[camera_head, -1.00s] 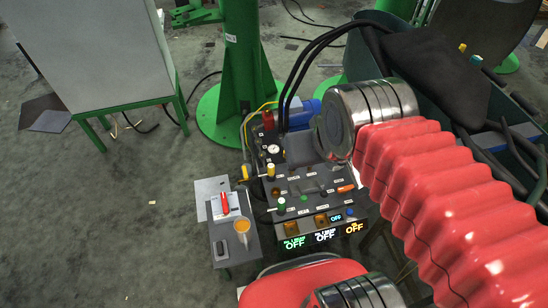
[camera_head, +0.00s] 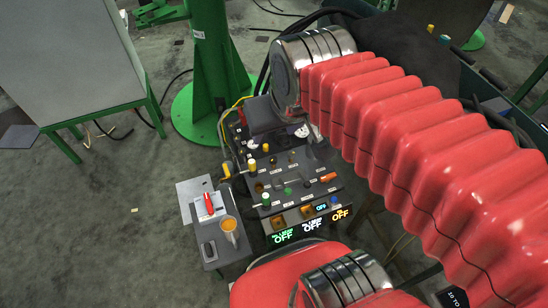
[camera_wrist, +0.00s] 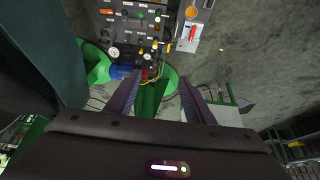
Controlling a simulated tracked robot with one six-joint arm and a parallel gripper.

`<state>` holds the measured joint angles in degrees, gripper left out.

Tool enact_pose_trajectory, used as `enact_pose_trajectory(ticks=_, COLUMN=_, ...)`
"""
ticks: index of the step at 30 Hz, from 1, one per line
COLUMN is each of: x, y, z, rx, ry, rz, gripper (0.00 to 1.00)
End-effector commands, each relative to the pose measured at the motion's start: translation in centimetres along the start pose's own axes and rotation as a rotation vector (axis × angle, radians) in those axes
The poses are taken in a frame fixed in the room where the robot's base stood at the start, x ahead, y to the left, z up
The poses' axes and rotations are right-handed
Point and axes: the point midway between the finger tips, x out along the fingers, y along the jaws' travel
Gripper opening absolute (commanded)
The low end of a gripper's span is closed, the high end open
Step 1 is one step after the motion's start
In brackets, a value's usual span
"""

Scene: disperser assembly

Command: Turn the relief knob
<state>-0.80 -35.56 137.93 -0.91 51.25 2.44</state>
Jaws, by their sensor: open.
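The control panel (camera_head: 290,182) carries several knobs, switches and lit OFF displays. Its labels are too small to read, so I cannot tell which knob is the relief knob. A yellow knob (camera_head: 252,167) and a green knob (camera_head: 266,199) stand on its left side, with an orange handle (camera_head: 328,177) at the right. In the wrist view the panel (camera_wrist: 128,27) shows upside down at the top, with a green knob (camera_wrist: 157,17) and a round gauge (camera_wrist: 113,52). My gripper (camera_wrist: 158,88) is open and empty, its two fingers wide apart, clear of the knobs.
A green post (camera_head: 215,80) stands behind the panel. Open floor (camera_head: 110,230) is at the left.

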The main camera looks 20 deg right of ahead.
Motion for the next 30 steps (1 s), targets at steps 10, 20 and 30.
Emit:
enact_pose_trajectory(ticks=10, x=3.3, y=1.0, z=-6.9, rx=0.037, ry=-0.064, rz=0.012, gripper=0.48)
enact_pose_trajectory(ticks=20, x=8.2, y=2.2, z=-12.6, rx=0.071, ry=-0.12, rz=0.022, gripper=0.48)
enact_pose_trajectory(ticks=30, x=15.3, y=3.8, z=-17.3, rx=0.107, ry=-0.178, rz=0.032, gripper=0.48)
